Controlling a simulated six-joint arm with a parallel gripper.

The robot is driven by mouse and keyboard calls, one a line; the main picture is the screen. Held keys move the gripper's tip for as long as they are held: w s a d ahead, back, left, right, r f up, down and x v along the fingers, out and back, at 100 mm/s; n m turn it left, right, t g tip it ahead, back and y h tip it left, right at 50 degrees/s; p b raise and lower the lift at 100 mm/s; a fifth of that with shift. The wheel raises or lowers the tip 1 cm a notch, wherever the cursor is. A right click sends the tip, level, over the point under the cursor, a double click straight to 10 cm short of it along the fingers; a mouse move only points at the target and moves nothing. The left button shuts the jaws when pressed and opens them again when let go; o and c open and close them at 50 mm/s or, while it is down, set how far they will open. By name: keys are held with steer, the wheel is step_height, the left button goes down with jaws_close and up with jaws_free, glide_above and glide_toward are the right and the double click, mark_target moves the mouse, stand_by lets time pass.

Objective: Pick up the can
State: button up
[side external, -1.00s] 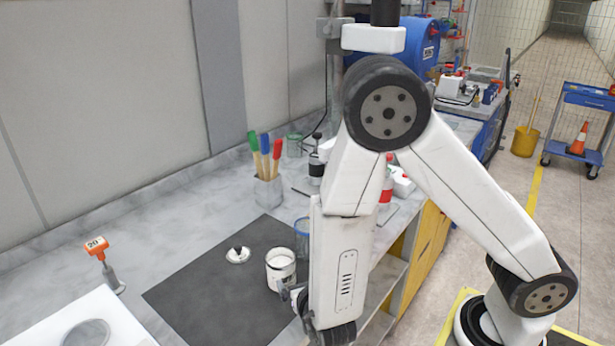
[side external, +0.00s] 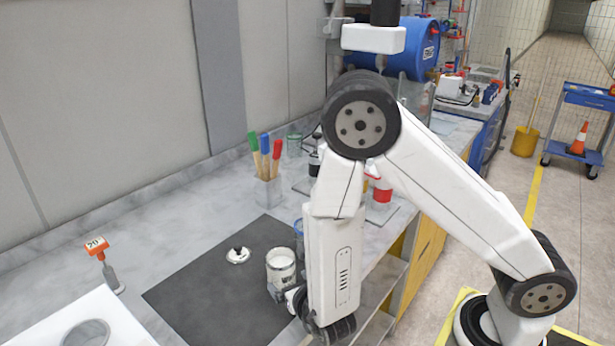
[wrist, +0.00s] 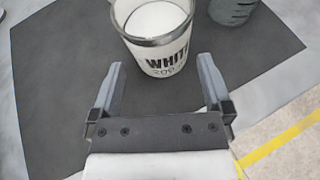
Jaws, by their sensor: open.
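The can (side external: 281,265) is a white open can that stands upright on the dark mat (side external: 205,287). In the wrist view the can (wrist: 165,58) shows white contents, a metal rim and the word "WHITE" on its side. My gripper (wrist: 161,77) is open, with one finger on each side of the can's near lower part. I cannot tell whether the fingers touch it. In the side view my gripper (side external: 285,295) is low beside the can and partly hidden by my arm.
A white lid with a dark knob (side external: 238,255) lies left of the can. A bluish-grey container (wrist: 232,10) stands close behind the can to the right. A holder with coloured-handled brushes (side external: 268,190) stands farther back. An orange-tagged stand (side external: 105,265) is at left. The mat's left part is clear.

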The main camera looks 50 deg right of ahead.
mark_target(287, 280)
steer(key=shift+x, duration=2.65)
steer(key=c, duration=1.2)
